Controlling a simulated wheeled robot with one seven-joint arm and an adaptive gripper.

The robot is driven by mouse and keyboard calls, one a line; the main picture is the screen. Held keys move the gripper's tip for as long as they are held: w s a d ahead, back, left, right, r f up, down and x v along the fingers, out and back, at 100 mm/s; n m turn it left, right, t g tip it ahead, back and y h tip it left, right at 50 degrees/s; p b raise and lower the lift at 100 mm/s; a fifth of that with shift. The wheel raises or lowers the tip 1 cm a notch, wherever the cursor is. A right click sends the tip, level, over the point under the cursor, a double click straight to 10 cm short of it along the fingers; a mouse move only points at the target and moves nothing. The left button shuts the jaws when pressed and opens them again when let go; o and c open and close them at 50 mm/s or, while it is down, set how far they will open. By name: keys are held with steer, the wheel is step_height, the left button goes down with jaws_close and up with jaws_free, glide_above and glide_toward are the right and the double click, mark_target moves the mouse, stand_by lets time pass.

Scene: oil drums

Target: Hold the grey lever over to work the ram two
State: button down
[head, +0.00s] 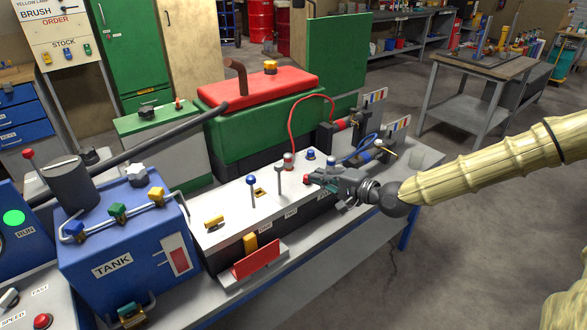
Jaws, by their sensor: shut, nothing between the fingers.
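The grey lever (279,178) stands upright on the white top of the valve bench (228,234), right of a blue-knobbed lever (251,189). My gripper (313,178) is shut and empty, reaching in from the right. It is low over the bench, to the right of the grey lever, with a gap visible between them. Two rams lie at the bench's far right end, one by a red hose (292,122), the other by a blue hose (364,142). I cannot tell which is ram two.
A blue tank (112,268) with coloured valve handles stands at the left. A green machine with a red lid (262,90) is behind the bench. A yellow knob (214,221) and a red plate (257,259) sit at the bench front.

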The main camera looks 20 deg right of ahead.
steer(key=p, duration=0.2)
glide_above(279, 181)
steer(key=s+d, duration=0.2)
steer(key=d, duration=0.2)
steer(key=shift+s+a+f, duration=0.1)
steer(key=shift+s+f, duration=0.1)
steer(key=shift+f, duration=0.8)
